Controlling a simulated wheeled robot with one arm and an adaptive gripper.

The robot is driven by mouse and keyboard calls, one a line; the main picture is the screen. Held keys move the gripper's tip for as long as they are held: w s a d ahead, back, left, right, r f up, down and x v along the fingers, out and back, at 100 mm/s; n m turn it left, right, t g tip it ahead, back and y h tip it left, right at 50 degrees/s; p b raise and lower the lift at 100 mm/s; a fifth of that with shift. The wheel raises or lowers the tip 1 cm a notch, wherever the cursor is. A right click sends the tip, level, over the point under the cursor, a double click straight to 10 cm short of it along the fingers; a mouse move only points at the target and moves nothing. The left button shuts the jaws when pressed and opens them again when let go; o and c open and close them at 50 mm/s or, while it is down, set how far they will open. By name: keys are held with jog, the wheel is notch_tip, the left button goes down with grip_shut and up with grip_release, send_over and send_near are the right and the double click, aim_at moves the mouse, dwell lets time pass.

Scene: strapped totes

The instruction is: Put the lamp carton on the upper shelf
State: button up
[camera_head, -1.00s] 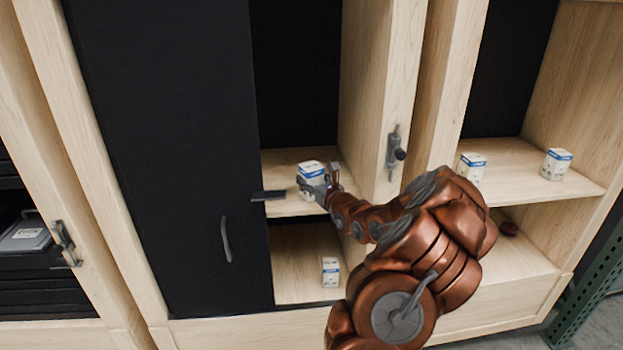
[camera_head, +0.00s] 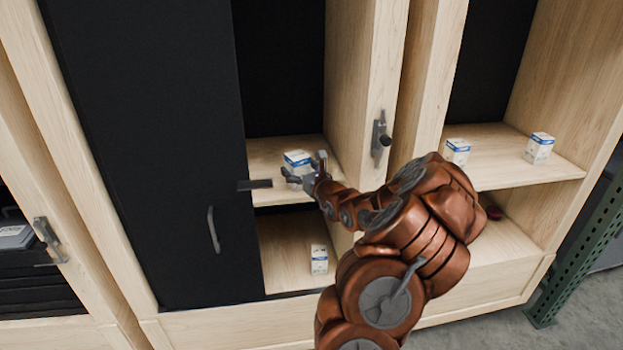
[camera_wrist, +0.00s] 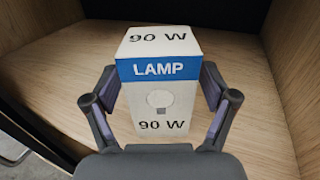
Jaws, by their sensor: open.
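The lamp carton (camera_wrist: 162,85) is white with a blue band reading LAMP and "90 W" on its top and front. It stands upright on a wooden shelf, and the same carton shows in the head view (camera_head: 296,161) on the upper shelf (camera_head: 275,190) of the middle cabinet. My gripper (camera_wrist: 161,100) is open, with one finger on each side of the carton. It also shows in the head view (camera_head: 305,175), right at the carton. Whether the fingers touch the carton I cannot tell.
A similar carton (camera_head: 319,260) stands on the shelf below. Two more cartons (camera_head: 457,151) (camera_head: 539,148) stand in the right cabinet. A dark sliding door (camera_head: 150,150) covers the cabinet's left side. A wooden upright (camera_head: 370,90) with a latch (camera_head: 381,135) borders the opening on the right.

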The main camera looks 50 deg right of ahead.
jog(key=b+v, duration=0.2)
jog(key=v, duration=0.9)
jog(key=shift+s, duration=0.15)
jog(key=shift+a, duration=0.1)
